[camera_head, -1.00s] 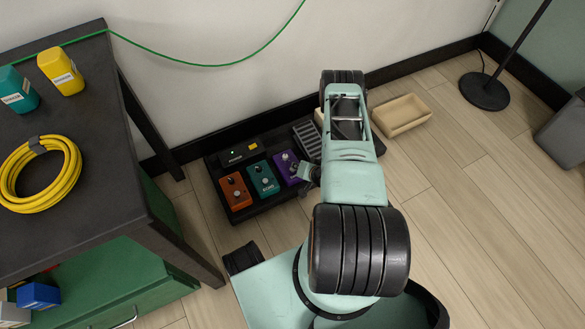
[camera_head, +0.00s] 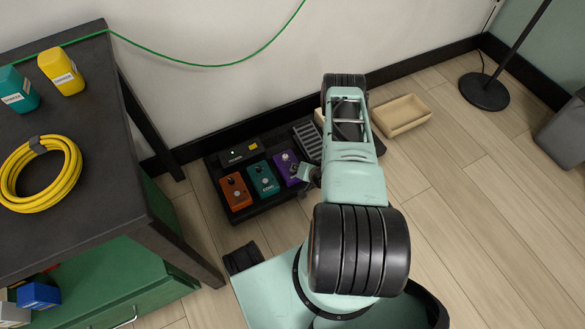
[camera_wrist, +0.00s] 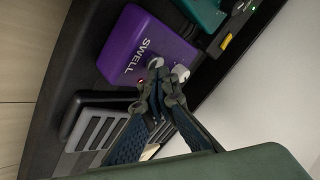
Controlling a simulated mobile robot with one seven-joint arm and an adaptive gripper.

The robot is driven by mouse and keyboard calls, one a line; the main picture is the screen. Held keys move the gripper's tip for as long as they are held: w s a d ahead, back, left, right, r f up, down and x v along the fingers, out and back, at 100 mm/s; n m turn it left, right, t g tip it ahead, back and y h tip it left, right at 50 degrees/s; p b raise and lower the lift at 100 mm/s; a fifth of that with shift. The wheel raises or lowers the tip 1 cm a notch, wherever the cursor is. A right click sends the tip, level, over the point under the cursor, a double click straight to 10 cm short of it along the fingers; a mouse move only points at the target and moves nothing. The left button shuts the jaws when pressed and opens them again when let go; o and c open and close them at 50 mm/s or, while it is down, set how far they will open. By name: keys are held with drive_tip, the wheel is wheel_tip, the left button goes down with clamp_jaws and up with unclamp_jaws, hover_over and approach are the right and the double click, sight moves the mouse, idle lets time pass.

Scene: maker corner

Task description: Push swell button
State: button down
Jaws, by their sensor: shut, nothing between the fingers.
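The purple SWELL pedal (camera_head: 287,167) sits on a dark pedalboard, right of a teal pedal. It also fills the upper middle of the wrist view (camera_wrist: 140,45), with white lettering and a small red light. A pale round part shows beside my fingertips; I cannot tell whether it is the button or a knob. My gripper (camera_wrist: 158,78) is shut and empty, its fingertips over the edge of the pedal near the lettering. They hide part of the pedal, and I cannot tell whether they touch it. In the head view, my gripper (camera_head: 310,173) is just right of the pedal.
The teal pedal (camera_head: 263,178) and an orange pedal (camera_head: 236,191) stand to the left. A black pedal with a yellow mark (camera_head: 239,153) is behind them. A grey ridged treadle (camera_wrist: 97,130) lies close to my fingers. The wall is behind the pedalboard (camera_head: 262,209); open floor lies right.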

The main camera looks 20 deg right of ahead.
drive_tip(key=shift+s+f, duration=0.1)
drive_tip(key=shift+s, duration=0.05)
drive_tip(key=shift+a, duration=0.15)
idle(0.4)
drive_tip(key=shift+r, duration=0.25)
wheel_tip(320, 180, up, 6)
drive_tip(key=p, duration=0.4)
drive_tip(key=shift+p, duration=0.4)
drive_tip(key=shift+r, duration=0.1)
